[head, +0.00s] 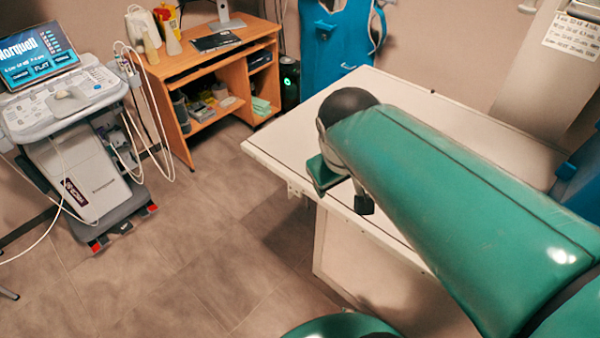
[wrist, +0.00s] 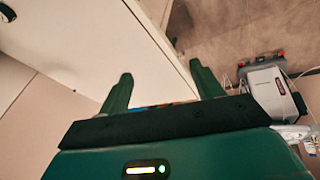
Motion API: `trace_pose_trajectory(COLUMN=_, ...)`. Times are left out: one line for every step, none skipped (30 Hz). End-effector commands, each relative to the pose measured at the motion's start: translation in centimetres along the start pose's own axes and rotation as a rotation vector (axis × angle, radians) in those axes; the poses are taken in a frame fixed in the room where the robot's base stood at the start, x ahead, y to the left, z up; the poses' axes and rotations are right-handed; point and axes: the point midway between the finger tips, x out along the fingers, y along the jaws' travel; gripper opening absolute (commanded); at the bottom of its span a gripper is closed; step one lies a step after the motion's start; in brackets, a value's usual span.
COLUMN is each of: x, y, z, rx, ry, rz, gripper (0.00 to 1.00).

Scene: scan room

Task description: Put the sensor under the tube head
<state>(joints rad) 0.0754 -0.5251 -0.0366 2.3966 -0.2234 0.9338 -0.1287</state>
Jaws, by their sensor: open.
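I cannot make out the sensor or the tube head in either view. My gripper (wrist: 162,85) is open, its two green fingers wide apart in the wrist view with nothing clearly held between them. In the head view my gripper (head: 345,187) is partly hidden by my own arm and is over the near left edge of the white table (head: 285,140). The table also shows in the wrist view (wrist: 60,35). My arm covers much of the tabletop and may hide things there.
A grey ultrasound-type cart (head: 85,175) with a screen stands left. A wooden desk (head: 185,75) with bottles and a tablet is at the back. A blue apron (head: 335,45) hangs behind the table. A small dark object (head: 433,92) is at the table's far edge. Floor between cart and table is clear.

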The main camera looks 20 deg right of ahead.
Motion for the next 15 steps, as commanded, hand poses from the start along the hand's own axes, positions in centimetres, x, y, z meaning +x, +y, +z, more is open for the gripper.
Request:
trace_pose_trajectory(x=-1.1, y=-1.8, z=0.4, rx=0.036, ry=0.053, rz=-0.039, gripper=0.66)
trace_pose_trajectory(x=-1.6, y=-2.7, z=0.6, rx=0.060, ry=0.077, rz=-0.063, gripper=0.66)
trace_pose_trajectory(x=-2.2, y=-3.8, z=0.9, rx=0.087, ry=0.105, rz=-0.092, gripper=0.66)
trace_pose_trajectory(x=-2.6, y=-4.5, z=1.0, rx=0.106, ry=0.124, rz=-0.112, gripper=0.66)
trace_pose_trajectory(x=-2.9, y=-5.1, z=1.2, rx=0.121, ry=0.139, rz=-0.131, gripper=0.66)
trace_pose_trajectory(x=-3.3, y=-5.8, z=1.4, rx=0.140, ry=0.155, rz=-0.151, gripper=0.66)
trace_pose_trajectory(x=-3.5, y=-6.1, z=1.5, rx=0.149, ry=0.164, rz=-0.162, gripper=0.66)
trace_pose_trajectory(x=-3.6, y=-6.4, z=1.6, rx=0.157, ry=0.170, rz=-0.172, gripper=0.66)
trace_pose_trajectory(x=-3.7, y=-6.7, z=1.6, rx=0.165, ry=0.176, rz=-0.180, gripper=0.66)
trace_pose_trajectory(x=-3.8, y=-6.8, z=1.7, rx=0.169, ry=0.178, rz=-0.184, gripper=0.66)
trace_pose_trajectory(x=-3.8, y=-6.8, z=1.7, rx=0.171, ry=0.179, rz=-0.186, gripper=0.66)
trace_pose_trajectory(x=-3.8, y=-6.9, z=1.7, rx=0.172, ry=0.179, rz=-0.187, gripper=0.66)
trace_pose_trajectory(x=-3.8, y=-6.9, z=1.7, rx=0.172, ry=0.178, rz=-0.187, gripper=0.66)
trace_pose_trajectory(x=-3.8, y=-6.8, z=1.7, rx=0.172, ry=0.178, rz=-0.186, gripper=0.66)
trace_pose_trajectory(x=-3.8, y=-6.8, z=1.7, rx=0.171, ry=0.178, rz=-0.186, gripper=0.66)
